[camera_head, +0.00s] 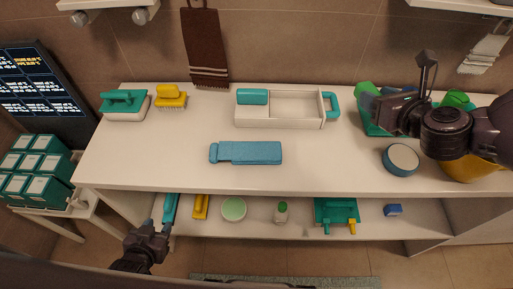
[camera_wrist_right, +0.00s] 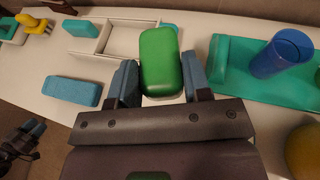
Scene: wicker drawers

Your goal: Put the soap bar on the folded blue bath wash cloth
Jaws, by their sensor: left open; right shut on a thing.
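The folded blue wash cloth (camera_head: 252,153) lies flat on the white counter near the middle front; it also shows at the left of the right wrist view (camera_wrist_right: 72,91). My right gripper (camera_head: 372,102) is at the counter's right side, right of the cloth and raised above the surface. In the right wrist view its fingers (camera_wrist_right: 160,85) are shut on a rounded green block with a pale underside, which looks like the soap bar (camera_wrist_right: 160,55). My left gripper (camera_head: 158,230) is open and empty, low in front of the counter's left part.
A white caddy (camera_head: 297,123) with a teal block stands behind the cloth. A teal tray (camera_wrist_right: 225,70) with a blue cup (camera_wrist_right: 285,52) is at the right. A round blue-rimmed tin (camera_head: 401,158) stands near the front right. Counter around the cloth is clear.

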